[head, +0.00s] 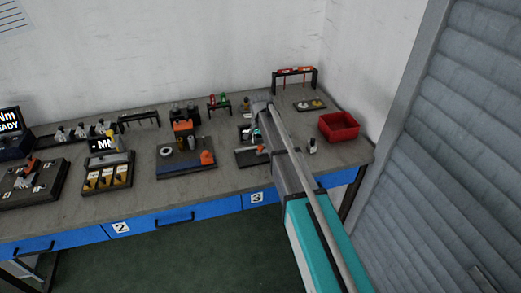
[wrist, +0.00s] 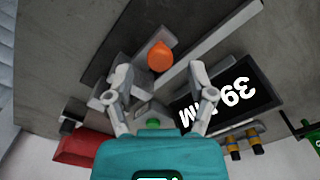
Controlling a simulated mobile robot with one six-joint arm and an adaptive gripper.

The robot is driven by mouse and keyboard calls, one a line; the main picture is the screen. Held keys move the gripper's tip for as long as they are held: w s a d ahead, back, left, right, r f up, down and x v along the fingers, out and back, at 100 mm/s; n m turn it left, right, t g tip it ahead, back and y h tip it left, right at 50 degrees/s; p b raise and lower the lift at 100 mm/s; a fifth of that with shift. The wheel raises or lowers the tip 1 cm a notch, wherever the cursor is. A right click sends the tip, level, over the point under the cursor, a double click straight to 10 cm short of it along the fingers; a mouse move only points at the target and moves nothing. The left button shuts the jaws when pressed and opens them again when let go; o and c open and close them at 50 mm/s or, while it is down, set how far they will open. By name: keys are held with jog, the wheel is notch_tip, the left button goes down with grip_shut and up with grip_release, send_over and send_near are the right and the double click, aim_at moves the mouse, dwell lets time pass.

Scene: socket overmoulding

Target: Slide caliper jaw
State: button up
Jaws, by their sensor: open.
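In the wrist view the caliper is below my gripper, with a grey rail (wrist: 225,42) running diagonally up to the right. An orange round knob (wrist: 160,56) shows between and just beyond my fingertips. Grey jaw-like blocks (wrist: 125,72) lie beside it, partly hidden by the left finger. A dark display (wrist: 215,97) with white digits, upside down, reads about 39 and MM. My gripper (wrist: 152,80) is open, its fingers wide apart with nothing clearly between them. In the head view the caliper station (head: 247,158) is largely covered by my arm.
A red bin (head: 338,127) stands to the right on the bench (head: 215,185); it also shows in the wrist view (wrist: 78,148). A blue-based fixture (head: 186,168) stands left of the caliper station. A small rack (head: 294,72) is behind. A shutter wall closes off the right.

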jog(key=shift+f+b, duration=0.65)
jog(key=shift+f, duration=0.25)
grip_shut()
